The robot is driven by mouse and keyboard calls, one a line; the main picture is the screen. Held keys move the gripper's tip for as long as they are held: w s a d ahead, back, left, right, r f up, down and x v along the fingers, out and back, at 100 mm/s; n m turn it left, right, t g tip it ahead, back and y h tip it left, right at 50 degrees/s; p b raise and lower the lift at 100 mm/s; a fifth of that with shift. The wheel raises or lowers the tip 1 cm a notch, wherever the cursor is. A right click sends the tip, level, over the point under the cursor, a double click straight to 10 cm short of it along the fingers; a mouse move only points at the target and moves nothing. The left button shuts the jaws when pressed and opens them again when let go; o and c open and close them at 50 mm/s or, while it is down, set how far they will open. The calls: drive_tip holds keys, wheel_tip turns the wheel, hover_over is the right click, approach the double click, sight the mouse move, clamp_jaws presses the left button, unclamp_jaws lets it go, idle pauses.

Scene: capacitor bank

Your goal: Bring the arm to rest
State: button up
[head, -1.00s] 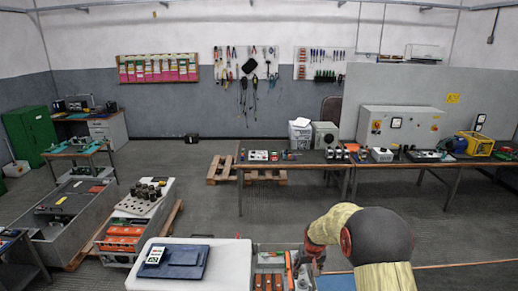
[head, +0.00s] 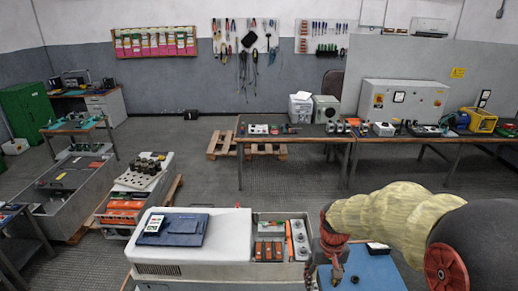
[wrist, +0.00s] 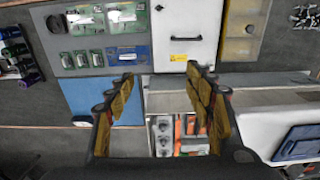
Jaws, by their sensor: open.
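My arm reaches in from the lower right of the head view, with its yellow-covered links bent. My gripper (head: 335,278) hangs low between the open bay of the white cabinet (head: 200,255) and the blue surface (head: 368,272). In the wrist view my gripper (wrist: 160,82) has its two yellow-padded fingers spread wide with nothing between them. The bay's orange and grey modules (wrist: 180,135) show beyond and below the fingers. The blue surface (wrist: 88,98) lies left of them. I see no contact between the fingers and anything.
A dark blue folder-like item (head: 180,229) lies on the white cabinet's lid. Orange modules (head: 268,250) stand in the open bay close to my gripper. A long bench with equipment (head: 300,137) stands farther back. The floor between (head: 300,190) is mostly clear.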

drive_tip(key=s+r+t+b, duration=0.1)
drive_tip(key=s+t+b, duration=0.4)
drive_tip(key=s+b, duration=1.1)
drive_tip(key=s, duration=0.4)
drive_tip(key=shift+s+r, duration=0.15)
drive_tip(key=shift+r, duration=0.1)
drive_tip(key=shift+c, duration=0.4)
